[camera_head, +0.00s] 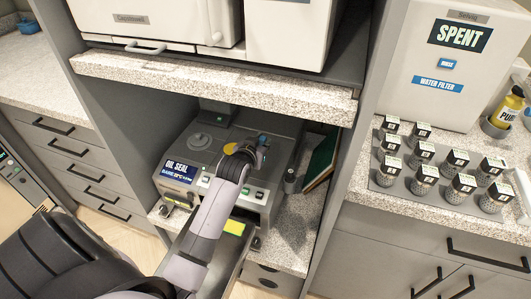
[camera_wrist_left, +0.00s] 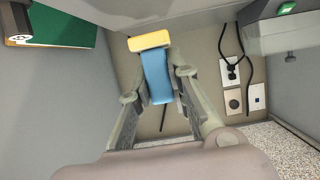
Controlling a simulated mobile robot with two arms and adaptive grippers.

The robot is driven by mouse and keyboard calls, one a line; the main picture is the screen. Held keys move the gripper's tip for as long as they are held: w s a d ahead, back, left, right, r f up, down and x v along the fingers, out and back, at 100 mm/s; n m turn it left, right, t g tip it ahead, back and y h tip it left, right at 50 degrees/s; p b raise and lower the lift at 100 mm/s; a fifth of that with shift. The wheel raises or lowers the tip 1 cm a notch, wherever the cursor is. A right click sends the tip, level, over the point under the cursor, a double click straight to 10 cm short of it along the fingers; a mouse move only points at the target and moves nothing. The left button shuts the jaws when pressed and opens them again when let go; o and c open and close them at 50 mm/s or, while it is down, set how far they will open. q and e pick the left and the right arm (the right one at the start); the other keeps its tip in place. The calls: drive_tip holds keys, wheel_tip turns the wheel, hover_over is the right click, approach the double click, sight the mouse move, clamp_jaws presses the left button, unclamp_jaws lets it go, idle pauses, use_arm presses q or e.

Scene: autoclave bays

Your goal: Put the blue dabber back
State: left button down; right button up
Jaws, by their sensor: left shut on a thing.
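The blue dabber (camera_wrist_left: 157,85) has a blue body and a yellow end piece, and it sits between the fingers of my left gripper (camera_wrist_left: 158,72) in the left wrist view. In the head view my left gripper (camera_head: 248,152) is above the grey machine labelled "OIL SEAL" (camera_head: 176,171), under the granite shelf. A bit of yellow (camera_head: 230,148) shows at the gripper there; most of the dabber is hidden by the gripper. A small grey cylinder (camera_head: 290,181) stands at the machine's right side. My right gripper is not in view.
The granite shelf (camera_head: 210,82) overhangs the bay. A green binder (camera_head: 321,160) leans at the bay's right wall. Sockets and black cables (camera_wrist_left: 232,80) are on the back wall in the wrist view. Several labelled jars stand on a tray (camera_head: 412,197) at right.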

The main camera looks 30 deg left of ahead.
use_arm(q)
wheel_tip(320, 180, down, 4)
drive_tip(key=shift+w+r, duration=0.1)
drive_tip(key=shift+r, duration=0.1)
drive_tip(key=shift+f, duration=0.35)
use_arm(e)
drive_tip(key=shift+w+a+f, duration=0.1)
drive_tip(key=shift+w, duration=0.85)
use_arm(q)
drive_tip(key=c, duration=2)
unclamp_jaws()
drive_tip(key=shift+f, duration=0.2)
drive_tip(key=o, duration=0.5)
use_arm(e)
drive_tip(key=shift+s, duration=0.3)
use_arm(q)
drive_tip(key=shift+r, duration=0.1)
drive_tip(key=shift+r, duration=0.2)
drive_tip(key=v, duration=1.2)
drive_tip(key=shift+f, duration=0.1)
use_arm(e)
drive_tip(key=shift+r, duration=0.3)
